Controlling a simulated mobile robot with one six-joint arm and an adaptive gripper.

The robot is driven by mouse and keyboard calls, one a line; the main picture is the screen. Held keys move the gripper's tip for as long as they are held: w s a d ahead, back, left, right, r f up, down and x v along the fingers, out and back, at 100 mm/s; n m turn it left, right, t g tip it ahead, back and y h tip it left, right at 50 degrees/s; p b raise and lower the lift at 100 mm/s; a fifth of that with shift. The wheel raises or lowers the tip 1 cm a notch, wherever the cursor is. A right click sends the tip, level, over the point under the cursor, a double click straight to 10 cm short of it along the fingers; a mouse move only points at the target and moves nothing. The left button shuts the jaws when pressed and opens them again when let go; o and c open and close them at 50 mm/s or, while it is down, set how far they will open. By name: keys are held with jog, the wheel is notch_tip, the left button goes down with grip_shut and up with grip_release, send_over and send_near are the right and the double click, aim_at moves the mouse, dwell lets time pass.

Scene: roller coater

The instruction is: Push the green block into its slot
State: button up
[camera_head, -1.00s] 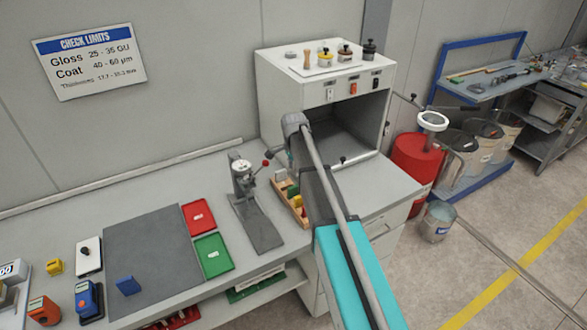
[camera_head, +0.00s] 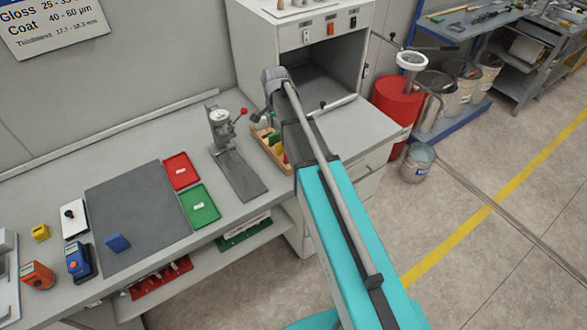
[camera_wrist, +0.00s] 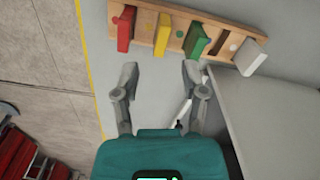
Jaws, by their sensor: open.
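In the wrist view a wooden rack (camera_wrist: 151,35) holds a row of blocks: red (camera_wrist: 125,28), yellow (camera_wrist: 162,34), green (camera_wrist: 196,40) and white (camera_wrist: 250,57). The green block stands between the yellow block and a dark gap in the rack, its near end showing past the rack's edge; how deep it sits I cannot tell. My gripper (camera_wrist: 160,70) is open and empty, just short of the rack, with its right finger close to the green block's near end. In the head view my arm partly hides the rack (camera_head: 264,146) and hides the gripper.
An open-fronted cabinet (camera_head: 268,45) stands behind. A grey mat (camera_head: 135,205) covers the left bench. A grey panel (camera_wrist: 275,115) borders the rack in the wrist view.

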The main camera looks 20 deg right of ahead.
jog(key=s+n, duration=1.1)
jog(key=s, duration=1.1)
jog(key=shift+s, duration=0.35)
notch_tip(320, 180, down, 5)
jog(key=b, duration=0.4)
jog(key=shift+r+b, duration=0.1)
jog(key=shift+b, duration=0.3)
